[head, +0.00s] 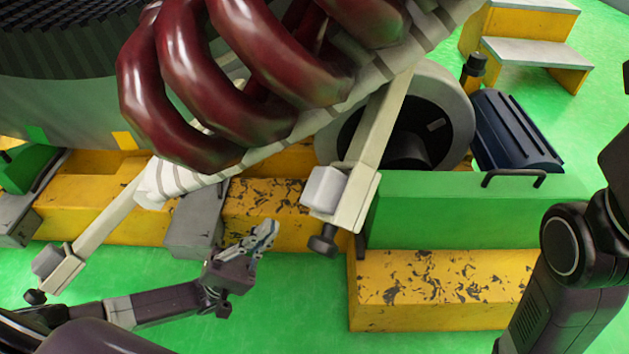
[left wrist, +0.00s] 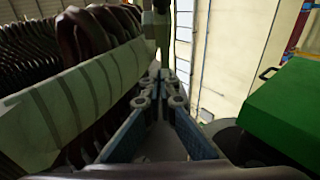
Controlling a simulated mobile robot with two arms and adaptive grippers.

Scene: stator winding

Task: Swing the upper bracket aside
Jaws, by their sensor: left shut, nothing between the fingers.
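The upper bracket (head: 380,125) is a cream bar slanting down from the wrapped ring in the head view. Its lower end carries a pale block (head: 323,190) and a dark knob (head: 324,241). A second, lower cream bracket (head: 108,218) sticks out at the left, with a similar block and knob. My left gripper (head: 266,236) is shut and empty, left of the upper bracket's knob and apart from it in the picture. In the left wrist view its closed fingers (left wrist: 160,88) point forward, and a pale upright part stands just beyond them. My right gripper is out of view.
Dark red coils (head: 235,75) and the white wrapped ring (head: 290,145) hang above the left gripper. A green box with a handle (head: 470,212) on a yellow step (head: 440,290) stands to the right. Green floor (head: 270,305) is free in front.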

